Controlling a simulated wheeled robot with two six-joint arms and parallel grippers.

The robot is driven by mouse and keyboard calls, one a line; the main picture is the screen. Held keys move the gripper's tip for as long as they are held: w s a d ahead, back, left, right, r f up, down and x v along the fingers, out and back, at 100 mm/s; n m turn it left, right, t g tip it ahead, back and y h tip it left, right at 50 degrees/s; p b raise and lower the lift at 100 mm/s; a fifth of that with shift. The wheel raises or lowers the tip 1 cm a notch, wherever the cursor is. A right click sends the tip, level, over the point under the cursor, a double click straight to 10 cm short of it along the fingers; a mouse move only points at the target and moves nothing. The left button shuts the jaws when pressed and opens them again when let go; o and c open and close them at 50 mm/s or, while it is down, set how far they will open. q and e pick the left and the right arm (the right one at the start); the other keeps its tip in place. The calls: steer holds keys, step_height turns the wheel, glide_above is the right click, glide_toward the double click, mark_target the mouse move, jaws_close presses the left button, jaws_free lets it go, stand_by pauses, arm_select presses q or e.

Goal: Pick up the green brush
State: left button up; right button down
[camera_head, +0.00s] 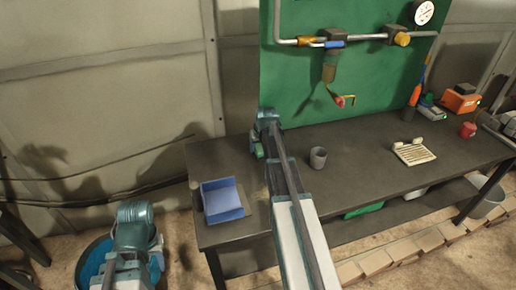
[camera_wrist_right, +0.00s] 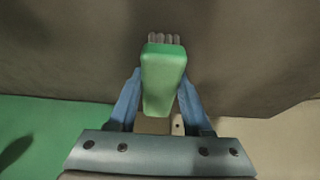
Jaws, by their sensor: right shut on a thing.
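The green brush (camera_wrist_right: 163,82) is in the right wrist view, between the two blue fingers of my right gripper (camera_wrist_right: 160,95). The gripper is shut on its green body, and its grey bristles stick out at the far end. In the head view my right arm reaches over the left part of the workbench, with its wrist end (camera_head: 266,122) in front of the green panel's left edge. A small green patch there may be the brush; the arm hides most of it. My left arm's end (camera_head: 137,228) is low at the left, off the bench; its fingers cannot be made out.
On the workbench (camera_head: 360,165) stand a blue open box (camera_head: 222,200), a grey cup (camera_head: 318,157) and a slatted cream tray (camera_head: 414,152). Pipes with valves (camera_head: 335,38) run across the green panel (camera_head: 300,90). Tools and an orange device (camera_head: 460,99) crowd the back right.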

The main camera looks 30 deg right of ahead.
mark_target(259, 146)
steer(key=shift+r, duration=0.15)
step_height(259, 146, up, 3)
steer(key=p, duration=0.3)
steer(key=shift+r+p, duration=0.35)
steer(key=shift+p, duration=0.1)
steer(key=s+a, duration=0.1)
steer(key=s, duration=0.4)
steer(key=s+a, duration=0.2)
steer(key=s, duration=0.3)
steer(key=s+a+r+p, duration=0.1)
steer(key=s, duration=0.4)
steer(key=shift+s+a, duration=0.15)
steer(key=shift+s, duration=0.1)
